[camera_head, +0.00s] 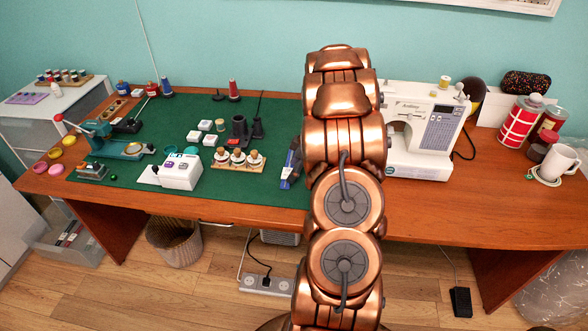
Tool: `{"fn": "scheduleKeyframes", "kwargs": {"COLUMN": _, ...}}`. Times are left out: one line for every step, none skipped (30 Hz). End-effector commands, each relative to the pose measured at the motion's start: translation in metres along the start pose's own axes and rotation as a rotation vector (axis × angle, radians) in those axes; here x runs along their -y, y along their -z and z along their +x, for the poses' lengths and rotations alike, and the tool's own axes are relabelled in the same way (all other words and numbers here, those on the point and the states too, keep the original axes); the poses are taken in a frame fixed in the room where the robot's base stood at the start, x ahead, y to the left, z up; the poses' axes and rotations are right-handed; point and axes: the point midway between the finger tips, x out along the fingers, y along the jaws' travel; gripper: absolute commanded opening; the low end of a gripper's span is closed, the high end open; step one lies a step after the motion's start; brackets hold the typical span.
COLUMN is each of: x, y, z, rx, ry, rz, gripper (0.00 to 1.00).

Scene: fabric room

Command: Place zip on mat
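The dark green mat (270,118) covers the left and middle part of the wooden table. I cannot make out a zip for certain in this view. A dark grey and blue item (291,163) lies on the mat's right part, partly hidden by my copper arm, and I cannot tell what it is. My arm stands upright in front of the table and hides the mat's right edge. My gripper does not show.
Several small tools, spools and boxes crowd the mat, among them a wooden holder with bottles (238,163) and a white box (181,171). A white sewing machine (424,130), red-and-white cans (521,122) and a mug (556,163) stand right. The table front (470,212) is clear.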

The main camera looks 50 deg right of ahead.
Motion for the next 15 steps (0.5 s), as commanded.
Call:
{"fn": "scheduleKeyframes", "kwargs": {"x": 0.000, "y": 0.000, "z": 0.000, "rx": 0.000, "ry": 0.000, "rz": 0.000, "gripper": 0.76}}
{"fn": "scheduleKeyframes", "kwargs": {"x": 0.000, "y": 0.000, "z": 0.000, "rx": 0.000, "ry": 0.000, "rz": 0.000, "gripper": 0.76}}
{"fn": "scheduleKeyframes", "kwargs": {"x": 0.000, "y": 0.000, "z": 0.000, "rx": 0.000, "ry": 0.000, "rz": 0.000, "gripper": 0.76}}
{"fn": "scheduleKeyframes", "kwargs": {"x": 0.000, "y": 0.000, "z": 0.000, "rx": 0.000, "ry": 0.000, "rz": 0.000, "gripper": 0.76}}
{"fn": "scheduleKeyframes", "kwargs": {"x": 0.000, "y": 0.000, "z": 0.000, "rx": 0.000, "ry": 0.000, "rz": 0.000, "gripper": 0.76}}
{"fn": "scheduleKeyframes", "kwargs": {"x": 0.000, "y": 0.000, "z": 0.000, "rx": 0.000, "ry": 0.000, "rz": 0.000, "gripper": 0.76}}
{"fn": "scheduleKeyframes", "kwargs": {"x": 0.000, "y": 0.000, "z": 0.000, "rx": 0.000, "ry": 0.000, "rz": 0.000, "gripper": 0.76}}
{"fn": "scheduleKeyframes", "kwargs": {"x": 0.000, "y": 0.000, "z": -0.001, "rx": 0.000, "ry": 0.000, "rz": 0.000, "gripper": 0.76}}
{"fn": "scheduleKeyframes", "kwargs": {"x": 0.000, "y": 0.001, "z": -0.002, "rx": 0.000, "ry": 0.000, "rz": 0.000, "gripper": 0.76}}
{"fn": "scheduleKeyframes", "kwargs": {"x": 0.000, "y": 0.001, "z": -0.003, "rx": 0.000, "ry": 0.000, "rz": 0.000, "gripper": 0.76}}
{"fn": "scheduleKeyframes", "kwargs": {"x": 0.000, "y": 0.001, "z": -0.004, "rx": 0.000, "ry": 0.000, "rz": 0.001, "gripper": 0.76}}
{"fn": "scheduleKeyframes", "kwargs": {"x": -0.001, "y": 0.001, "z": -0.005, "rx": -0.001, "ry": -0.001, "rz": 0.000, "gripper": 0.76}}
{"fn": "scheduleKeyframes", "kwargs": {"x": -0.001, "y": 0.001, "z": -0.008, "rx": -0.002, "ry": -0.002, "rz": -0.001, "gripper": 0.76}}
{"fn": "scheduleKeyframes", "kwargs": {"x": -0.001, "y": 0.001, "z": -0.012, "rx": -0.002, "ry": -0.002, "rz": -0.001, "gripper": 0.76}}
{"fn": "scheduleKeyframes", "kwargs": {"x": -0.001, "y": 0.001, "z": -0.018, "rx": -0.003, "ry": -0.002, "rz": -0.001, "gripper": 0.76}}
